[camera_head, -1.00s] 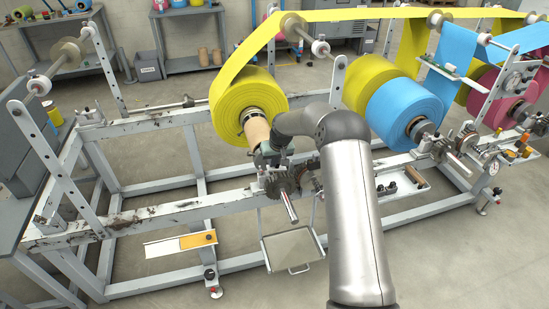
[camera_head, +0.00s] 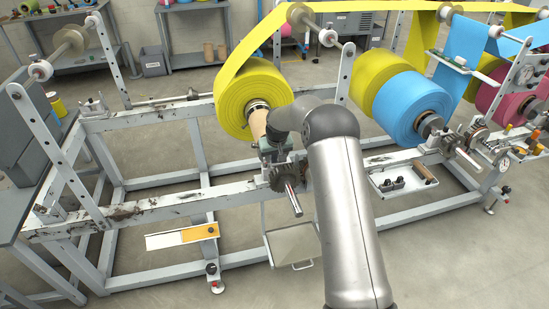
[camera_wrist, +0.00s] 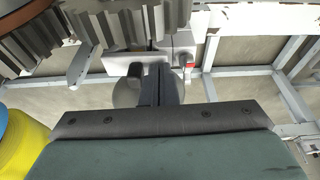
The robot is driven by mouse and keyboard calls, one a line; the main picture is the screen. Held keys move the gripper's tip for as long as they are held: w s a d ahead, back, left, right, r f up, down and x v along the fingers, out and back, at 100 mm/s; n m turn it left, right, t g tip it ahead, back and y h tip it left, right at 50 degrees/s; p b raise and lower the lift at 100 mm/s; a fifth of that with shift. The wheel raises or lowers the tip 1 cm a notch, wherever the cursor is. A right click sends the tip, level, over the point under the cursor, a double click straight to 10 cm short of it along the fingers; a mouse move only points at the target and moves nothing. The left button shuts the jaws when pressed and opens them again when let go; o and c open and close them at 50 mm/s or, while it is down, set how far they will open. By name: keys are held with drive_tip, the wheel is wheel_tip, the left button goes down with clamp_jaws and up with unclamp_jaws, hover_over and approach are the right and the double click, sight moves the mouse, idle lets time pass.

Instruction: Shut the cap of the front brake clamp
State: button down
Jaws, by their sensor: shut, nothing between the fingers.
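The front brake clamp (camera_head: 284,172) is on the near beam, around the near end of the shaft (camera_head: 292,200). Its toothed grey parts show large at the top left of the wrist view (camera_wrist: 120,25). A pale block with a red knob (camera_wrist: 187,66) lies just beyond my fingertips. The cap cannot be told apart clearly, and I cannot tell whether it is open or shut. My gripper (camera_wrist: 158,72) is shut and empty, close to the clamp and beside the toothed parts; whether it touches is unclear. In the head view my arm hides the fingers.
A yellow roll (camera_head: 254,97) sits on the shaft behind the clamp, its web running up over a roller. A blue roll (camera_head: 410,106) stands to the right. A tray (camera_head: 404,180) hangs on the frame at right. The near beam (camera_head: 150,203) is clear to the left.

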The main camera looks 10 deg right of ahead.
wheel_tip(320, 180, up, 5)
drive_tip(key=shift+s+d+r+p, duration=0.1)
drive_tip(key=shift+r+p, duration=0.1)
drive_tip(key=shift+p, duration=0.6)
drive_tip(key=shift+d+v, duration=0.65)
drive_tip(key=shift+v, duration=4)
drive_tip(key=x, duration=0.8)
drive_tip(key=s+x, duration=0.1)
drive_tip(key=x, duration=0.3)
drive_tip(key=shift+a+f, duration=0.25)
drive_tip(key=shift+f, duration=0.8)
drive_tip(key=shift+a+f, duration=0.1)
drive_tip(key=shift+a+f+b, duration=0.15)
drive_tip(key=shift+f+b, duration=0.55)
drive_tip(key=shift+b, duration=0.05)
drive_tip(key=shift+r, duration=0.1)
